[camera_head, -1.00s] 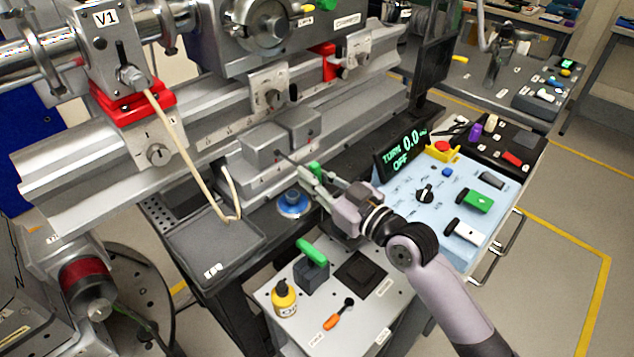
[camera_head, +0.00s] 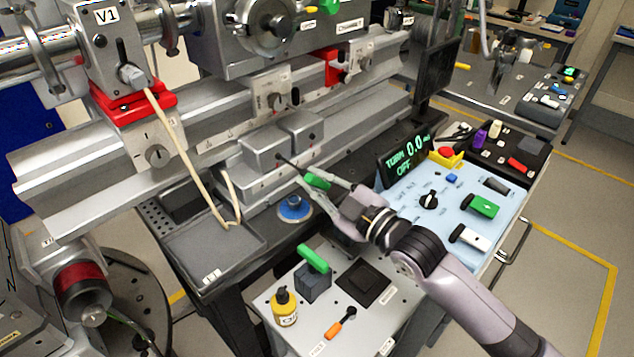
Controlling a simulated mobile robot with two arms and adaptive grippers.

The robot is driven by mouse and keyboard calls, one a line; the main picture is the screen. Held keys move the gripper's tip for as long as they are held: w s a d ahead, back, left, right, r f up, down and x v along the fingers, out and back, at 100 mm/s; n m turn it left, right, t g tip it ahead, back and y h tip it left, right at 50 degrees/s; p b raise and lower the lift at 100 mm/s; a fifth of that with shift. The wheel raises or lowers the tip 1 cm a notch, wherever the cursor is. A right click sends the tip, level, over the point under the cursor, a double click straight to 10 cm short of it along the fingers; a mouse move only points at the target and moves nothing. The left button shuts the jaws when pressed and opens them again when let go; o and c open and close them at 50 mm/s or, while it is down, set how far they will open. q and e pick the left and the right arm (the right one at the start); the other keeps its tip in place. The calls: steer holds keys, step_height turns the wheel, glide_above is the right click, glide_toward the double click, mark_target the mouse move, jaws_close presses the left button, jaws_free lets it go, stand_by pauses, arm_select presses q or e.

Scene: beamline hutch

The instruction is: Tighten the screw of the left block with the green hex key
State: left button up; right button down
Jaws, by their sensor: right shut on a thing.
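The green hex key (camera_head: 317,181) is held in my right gripper (camera_head: 318,184), which is shut around its green handle. Its thin dark shaft points up and left to the front face of the left block (camera_head: 262,150). The tip appears at or very near that face; I cannot tell whether it sits in the screw, which is hidden or too small to see. The left block is a grey metal block beside a similar right block (camera_head: 304,127), both on a grey stage under the long rail. My left gripper is not in view.
A blue round knob (camera_head: 294,207) sits just below the gripper. A control panel (camera_head: 410,198) with a display reading "TURN 0.0" and "OFF" is at right. The lower shelf holds a green-handled grey block (camera_head: 313,284), a yellow bottle (camera_head: 284,307) and an orange-handled tool (camera_head: 335,328). A beige cable hangs at left.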

steer(key=shift+n, duration=0.9)
steer(key=shift+p, duration=0.3)
steer(key=shift+w+a, duration=0.35)
steer(key=shift+w, duration=0.05)
stand_by(0.4)
